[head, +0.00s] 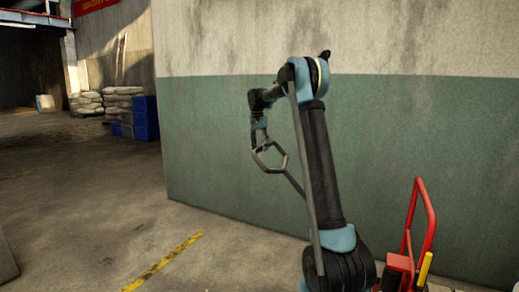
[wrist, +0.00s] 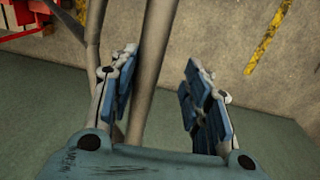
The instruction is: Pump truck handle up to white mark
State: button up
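The truck handle (head: 284,160) is a grey angular loop. Its shaft runs down to the right and passes behind my arm in the head view. My gripper (head: 262,147) is at the upper left part of the loop. In the wrist view my gripper (wrist: 160,95) is open, with blue-padded fingers apart. A grey bar of the handle (wrist: 150,75) passes between the fingers, nearer the left one; whether it touches is unclear. A second bar lies outside the left finger. No white mark is visible.
A red frame (head: 428,215) with a yellow part (head: 425,268) stands at the lower right; its link to the handle is hidden. A green and beige wall (head: 225,130) is behind. Blue crates (head: 146,118) and sacks (head: 88,103) are far left. Open floor lies left.

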notch_tip(320, 180, up, 12)
jog(key=shift+w+a, duration=0.25)
jog(key=shift+a, duration=0.2)
jog(key=shift+f, duration=0.1)
